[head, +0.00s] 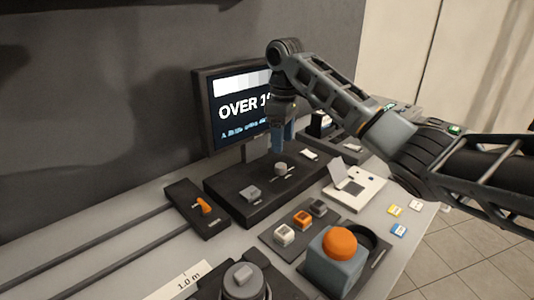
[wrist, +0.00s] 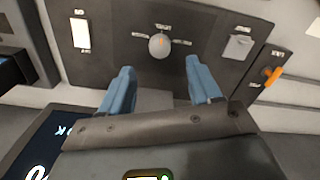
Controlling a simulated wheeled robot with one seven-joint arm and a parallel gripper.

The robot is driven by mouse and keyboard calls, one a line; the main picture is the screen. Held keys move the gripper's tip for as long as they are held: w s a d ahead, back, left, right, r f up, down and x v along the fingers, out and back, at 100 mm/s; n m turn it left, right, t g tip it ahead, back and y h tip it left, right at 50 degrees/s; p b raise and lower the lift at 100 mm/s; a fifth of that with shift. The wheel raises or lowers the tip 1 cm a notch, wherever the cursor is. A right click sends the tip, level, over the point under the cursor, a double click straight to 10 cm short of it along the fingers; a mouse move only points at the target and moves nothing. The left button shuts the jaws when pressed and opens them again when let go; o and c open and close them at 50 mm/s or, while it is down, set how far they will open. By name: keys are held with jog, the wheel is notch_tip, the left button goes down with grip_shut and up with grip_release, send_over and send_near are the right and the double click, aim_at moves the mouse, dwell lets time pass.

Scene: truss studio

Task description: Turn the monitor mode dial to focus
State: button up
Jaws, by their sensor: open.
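The mode dial is a small round grey knob (head: 281,169) on the dark console (head: 228,196) below the monitor (head: 212,117). My gripper (head: 283,150) points down just above the dial. In the wrist view my open gripper (wrist: 158,72) has blue fingers to either side of the dial's line, apart from it. The monitor shows "OVER 1", its right part hidden by my arm.
A grey switch (head: 250,192) and a white switch (head: 309,154) flank the dial on the console. An orange button on a blue-grey box (head: 335,270) and several small blocks stand in front.

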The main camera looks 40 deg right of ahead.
aim_at(281, 165)
jog(key=shift+w+f, duration=0.15)
jog(key=shift+f, duration=0.1)
notch_tip(281, 165, down, 7)
jog(key=shift+f+b, duration=0.15)
jog(key=shift+b, duration=0.25)
jog(key=c, duration=1)
